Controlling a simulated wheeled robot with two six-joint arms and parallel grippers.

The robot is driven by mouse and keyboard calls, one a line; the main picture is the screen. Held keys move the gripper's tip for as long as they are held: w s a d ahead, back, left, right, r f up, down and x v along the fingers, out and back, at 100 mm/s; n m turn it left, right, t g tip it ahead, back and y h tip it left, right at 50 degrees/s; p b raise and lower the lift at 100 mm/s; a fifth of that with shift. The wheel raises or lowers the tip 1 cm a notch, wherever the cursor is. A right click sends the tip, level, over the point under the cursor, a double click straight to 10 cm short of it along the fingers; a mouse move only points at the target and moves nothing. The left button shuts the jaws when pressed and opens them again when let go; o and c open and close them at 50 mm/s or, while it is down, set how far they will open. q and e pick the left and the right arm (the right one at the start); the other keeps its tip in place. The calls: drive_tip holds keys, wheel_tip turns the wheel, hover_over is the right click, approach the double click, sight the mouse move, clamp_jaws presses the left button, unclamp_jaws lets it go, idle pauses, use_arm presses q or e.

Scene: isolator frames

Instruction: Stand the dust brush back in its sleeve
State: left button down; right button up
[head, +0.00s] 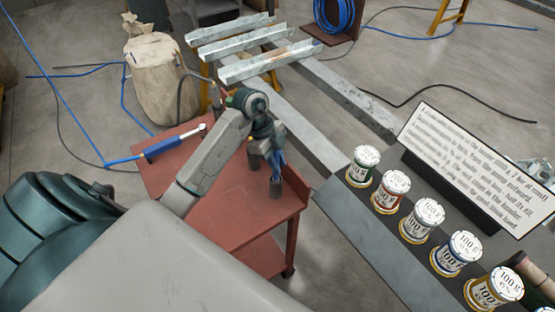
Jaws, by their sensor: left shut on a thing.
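My left gripper (272,158) is over the red cart (235,215), at the end of my arm that reaches in from the left. It points down and is shut on a small, partly hidden thing with blue on it, which seems to be the dust brush (278,158). My right gripper is not in view.
A blue tool (160,148) with a pale tip lies on the cart's far left. To the right, a grey bench (355,225) carries several labelled tins (391,191) and a text board (475,165). Metal channels (270,62) and a sack (157,75) stand behind.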

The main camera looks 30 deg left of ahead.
use_arm(q)
drive_tip(key=shift+f+b, duration=0.8)
drive_tip(key=shift+f, duration=0.85)
drive_tip(key=c, duration=1.2)
unclamp_jaws()
drive_tip(key=v, duration=1)
drive_tip(key=shift+r, duration=0.4)
